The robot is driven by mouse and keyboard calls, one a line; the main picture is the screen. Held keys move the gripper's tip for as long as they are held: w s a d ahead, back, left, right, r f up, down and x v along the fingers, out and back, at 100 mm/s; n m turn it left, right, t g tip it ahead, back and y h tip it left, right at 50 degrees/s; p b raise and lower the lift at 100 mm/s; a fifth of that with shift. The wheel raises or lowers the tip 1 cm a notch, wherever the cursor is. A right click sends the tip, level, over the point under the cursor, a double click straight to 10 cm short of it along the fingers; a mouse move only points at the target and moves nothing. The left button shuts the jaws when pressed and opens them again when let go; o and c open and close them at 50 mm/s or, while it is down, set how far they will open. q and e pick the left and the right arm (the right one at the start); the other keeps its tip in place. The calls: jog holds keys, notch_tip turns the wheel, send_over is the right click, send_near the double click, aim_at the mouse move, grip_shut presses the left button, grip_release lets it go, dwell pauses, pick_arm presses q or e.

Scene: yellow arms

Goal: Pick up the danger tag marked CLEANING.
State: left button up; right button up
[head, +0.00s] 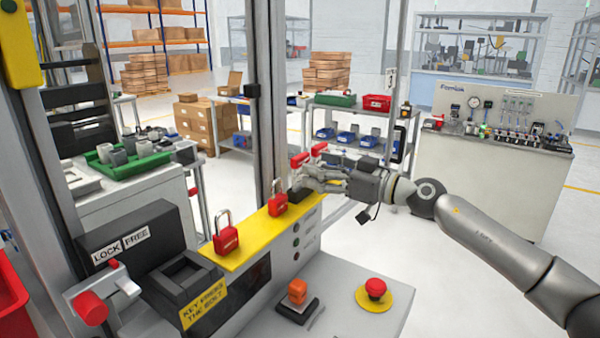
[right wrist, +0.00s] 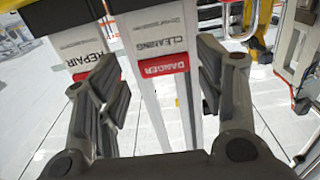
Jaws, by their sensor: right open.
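The CLEANING tag (right wrist: 160,40) is a white tag with a red DANGER band at its end, in the middle of the right wrist view. My right gripper (right wrist: 165,78) is open, with one finger on each side of this tag. It is not closed on it. A second white tag marked REPAIR (right wrist: 85,42) is to the left, partly behind the left finger. In the head view my right gripper (head: 308,178) is above the far end of the yellow ledge. Small red pieces (head: 318,149) show beside it; their lettering is too small to read. My left gripper is not in view.
Two red padlocks, one near (head: 226,238) and one farther (head: 278,204), stand on the yellow ledge (head: 250,238). A red emergency button (head: 375,288) and an orange-topped switch (head: 297,291) are on the front panel.

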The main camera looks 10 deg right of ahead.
aim_at(300, 176)
jog(key=x, duration=0.4)
jog(key=shift+w+a+f+p, duration=0.1)
jog(key=shift+a+f+p, duration=0.1)
jog(key=shift+p, duration=0.15)
jog(key=shift+d+r, duration=0.1)
jog(key=shift+c, duration=0.6)
jog(key=c, duration=0.5)
jog(key=shift+c, duration=0.2)
